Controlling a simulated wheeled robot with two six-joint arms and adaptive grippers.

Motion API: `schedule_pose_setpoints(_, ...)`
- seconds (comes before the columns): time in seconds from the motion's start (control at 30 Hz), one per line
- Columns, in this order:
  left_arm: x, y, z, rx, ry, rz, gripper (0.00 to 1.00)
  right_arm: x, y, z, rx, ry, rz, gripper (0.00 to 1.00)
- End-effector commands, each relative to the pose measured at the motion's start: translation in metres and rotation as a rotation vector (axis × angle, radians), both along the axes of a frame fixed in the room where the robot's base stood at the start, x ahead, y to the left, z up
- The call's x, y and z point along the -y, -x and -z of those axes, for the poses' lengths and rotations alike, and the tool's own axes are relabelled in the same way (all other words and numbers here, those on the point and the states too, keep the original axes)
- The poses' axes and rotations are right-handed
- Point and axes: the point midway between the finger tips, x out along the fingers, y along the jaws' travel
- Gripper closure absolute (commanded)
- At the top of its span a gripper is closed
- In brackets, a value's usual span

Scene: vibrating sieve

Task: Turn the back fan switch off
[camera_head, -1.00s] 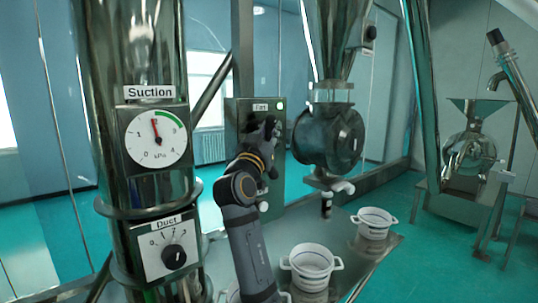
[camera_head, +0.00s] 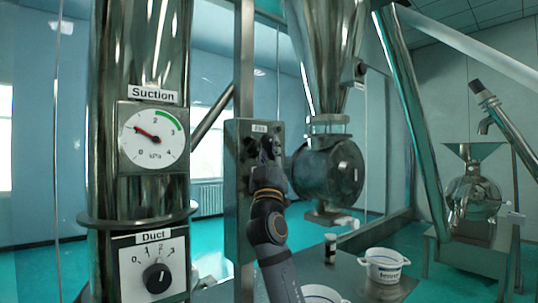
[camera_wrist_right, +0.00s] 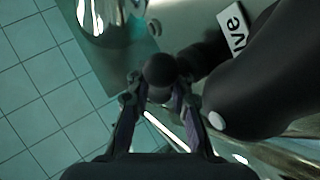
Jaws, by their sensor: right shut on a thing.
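The grey box labelled "Fan" (camera_head: 259,128) stands upright in the middle of the head view. My right gripper (camera_head: 267,148) is at the front of this box and hides part of it. In the wrist view my right gripper (camera_wrist_right: 158,92) is shut on a dark round-ended lever (camera_wrist_right: 160,70), with a finger on each side. No green light shows at the box's upper right corner. My left gripper is not in view.
A metal column at left carries the Suction gauge (camera_head: 154,137) and Duct dial (camera_head: 156,276). A round metal housing (camera_head: 330,170) is close right of the box. White buckets, one of them (camera_head: 384,266), stand on the table below. A metal machine (camera_head: 470,195) stands far right.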

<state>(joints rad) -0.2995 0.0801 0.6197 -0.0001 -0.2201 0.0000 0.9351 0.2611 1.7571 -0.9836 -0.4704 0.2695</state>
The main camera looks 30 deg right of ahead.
Motion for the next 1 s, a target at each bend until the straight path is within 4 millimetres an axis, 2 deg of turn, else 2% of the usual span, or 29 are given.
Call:
schedule_pose_setpoints(0.4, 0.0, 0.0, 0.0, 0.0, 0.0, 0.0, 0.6, 0.001, 0.0, -0.001, 0.001, 0.007, 0.002, 1.0)
schedule_pose_setpoints(0.43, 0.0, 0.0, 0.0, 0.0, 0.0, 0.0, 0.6, 0.001, 0.0, -0.001, 0.001, 0.007, 0.002, 0.78)
schedule_pose_setpoints(0.5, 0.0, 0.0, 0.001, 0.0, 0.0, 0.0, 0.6, 0.001, 0.0, -0.001, 0.001, 0.007, 0.002, 0.69)
schedule_pose_setpoints(0.83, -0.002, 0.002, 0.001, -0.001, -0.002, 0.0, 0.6, -0.001, 0.001, 0.002, 0.0, 0.007, 0.0, 0.69)
schedule_pose_setpoints(1.0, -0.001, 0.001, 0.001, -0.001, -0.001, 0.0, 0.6, -0.011, 0.016, 0.025, -0.002, 0.006, 0.0, 0.69)
